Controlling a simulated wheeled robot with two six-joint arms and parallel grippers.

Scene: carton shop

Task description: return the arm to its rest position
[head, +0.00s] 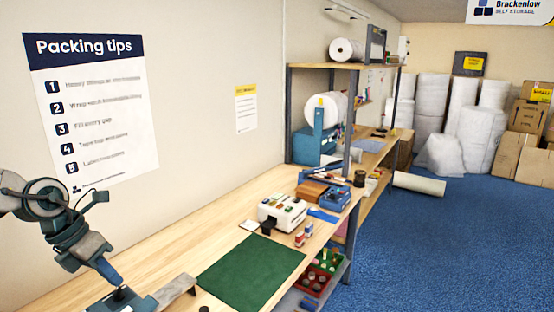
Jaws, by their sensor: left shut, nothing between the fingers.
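My left arm comes in at the lower left, in front of the wall and over the near end of the wooden bench (231,207). My left gripper (150,298) is at the bottom edge, partly cut off by the frame. It is shut and holds nothing. My right gripper is not in view.
A shelf frame (350,115) rises farther along. Wrapped rolls (432,100) and cartons (525,120) stand at the back. Blue floor (440,240) is clear at right.

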